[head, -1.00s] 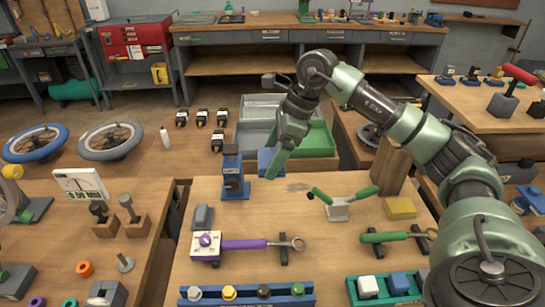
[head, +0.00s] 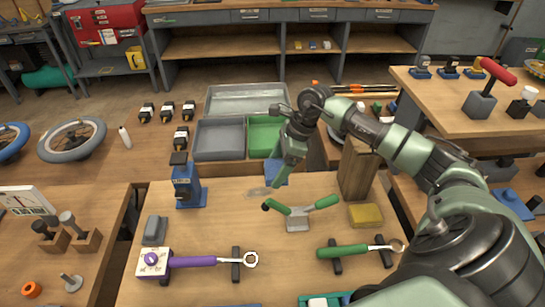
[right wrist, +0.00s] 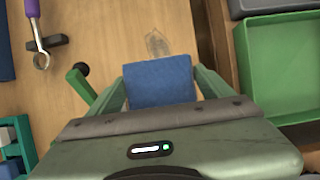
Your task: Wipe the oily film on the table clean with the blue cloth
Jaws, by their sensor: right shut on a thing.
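The blue cloth (right wrist: 160,82) hangs between the two fingers of my right gripper (right wrist: 161,88) in the right wrist view, and the fingers are shut on it. In the head view the cloth (head: 277,173) shows partly behind the right gripper (head: 284,172), near the table's far edge. The oily film (head: 258,192) is a small greyish smear on the wooden table (head: 222,218), just left of the gripper and cloth. In the wrist view the film (right wrist: 157,43) lies just beyond the cloth's edge. I cannot tell whether the cloth touches the table. My left gripper is not in view.
A blue post (head: 186,186) stands left, a wooden block (head: 358,168) and yellow sponge (head: 365,215) right. Grey and green bins (head: 219,139) lie behind the table edge.

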